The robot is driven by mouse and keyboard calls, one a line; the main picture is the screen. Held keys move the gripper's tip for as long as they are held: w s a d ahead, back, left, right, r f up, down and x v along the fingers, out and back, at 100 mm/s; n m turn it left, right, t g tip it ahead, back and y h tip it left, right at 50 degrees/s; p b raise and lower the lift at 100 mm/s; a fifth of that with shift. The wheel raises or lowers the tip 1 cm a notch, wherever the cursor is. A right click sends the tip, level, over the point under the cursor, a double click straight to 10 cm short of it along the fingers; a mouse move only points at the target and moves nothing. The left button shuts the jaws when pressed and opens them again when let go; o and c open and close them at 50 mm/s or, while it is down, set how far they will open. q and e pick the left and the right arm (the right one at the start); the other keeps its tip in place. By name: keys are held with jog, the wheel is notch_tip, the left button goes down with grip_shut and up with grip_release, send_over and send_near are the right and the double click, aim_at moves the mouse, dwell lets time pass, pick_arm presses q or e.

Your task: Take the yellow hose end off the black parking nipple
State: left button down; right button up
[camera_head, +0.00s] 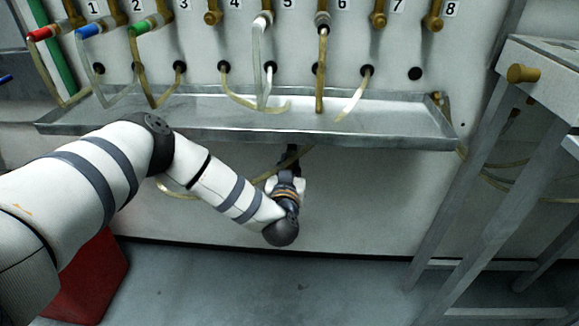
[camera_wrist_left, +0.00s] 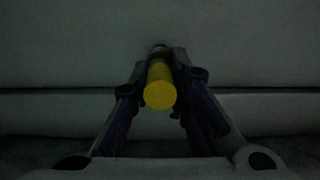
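The yellow hose end (camera_wrist_left: 160,88) shows in the left wrist view as a bright cylinder with its round face toward the camera. It sits between the two dark fingers of my left gripper (camera_wrist_left: 161,75), which close against its sides. In the head view my left gripper (camera_head: 291,156) reaches up under the front edge of the metal tray, and the yellow end cannot be made out there. A pale yellowish hose (camera_head: 310,153) runs beside the gripper. The black parking nipple is not clearly visible; whether the hose end is still on it cannot be told. My right gripper is not in view.
The metal tray (camera_head: 400,128) juts out just above the gripper. Numbered brass taps with hoses line the wall (camera_head: 360,210) above it. A grey metal frame (camera_head: 480,170) stands at the right, a red container (camera_head: 95,285) at lower left. The floor (camera_head: 250,290) below is clear.

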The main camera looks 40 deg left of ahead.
pick_arm(q)
jog(key=p+v, duration=0.2)
jog(key=v, duration=0.3)
jog(key=shift+f+p, duration=0.35)
jog(key=shift+p, duration=0.05)
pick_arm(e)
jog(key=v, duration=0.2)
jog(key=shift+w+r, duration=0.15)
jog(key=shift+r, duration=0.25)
